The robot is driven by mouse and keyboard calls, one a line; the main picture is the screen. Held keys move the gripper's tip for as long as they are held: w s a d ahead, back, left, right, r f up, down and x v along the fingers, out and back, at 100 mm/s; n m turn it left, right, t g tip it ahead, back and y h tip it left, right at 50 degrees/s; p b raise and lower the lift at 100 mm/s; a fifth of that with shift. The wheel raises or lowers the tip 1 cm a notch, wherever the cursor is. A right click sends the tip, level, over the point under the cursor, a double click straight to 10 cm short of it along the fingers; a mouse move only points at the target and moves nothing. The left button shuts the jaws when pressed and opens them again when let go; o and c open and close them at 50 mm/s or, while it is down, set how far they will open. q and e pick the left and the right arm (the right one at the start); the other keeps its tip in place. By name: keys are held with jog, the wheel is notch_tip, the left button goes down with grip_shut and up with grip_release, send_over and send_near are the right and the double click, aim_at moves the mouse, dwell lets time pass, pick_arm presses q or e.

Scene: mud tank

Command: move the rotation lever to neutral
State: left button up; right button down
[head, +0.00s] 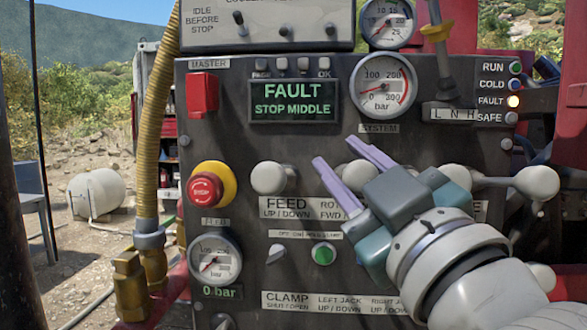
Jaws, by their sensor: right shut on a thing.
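The lever's label (329,209), reading "ROT" and "FWD", is partly covered by the gripper. The lever's stem and its exact tilt are hidden. My left gripper is not in view.
The feed lever knob (268,178) is just left. Other pale knobs (537,182) stand at the right. A red emergency button (205,188) is further left.

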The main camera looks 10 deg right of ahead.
jog(key=c, duration=0.5)
grip_release()
jog(key=shift+s, duration=0.15)
jog(key=shift+s+f+b, duration=0.2)
jog(key=shift+s+b, duration=0.05)
jog(key=shift+b, duration=0.05)
jog(key=b+v, duration=0.4)
jog(key=v, duration=0.5)
jog(key=shift+s+r, duration=0.1)
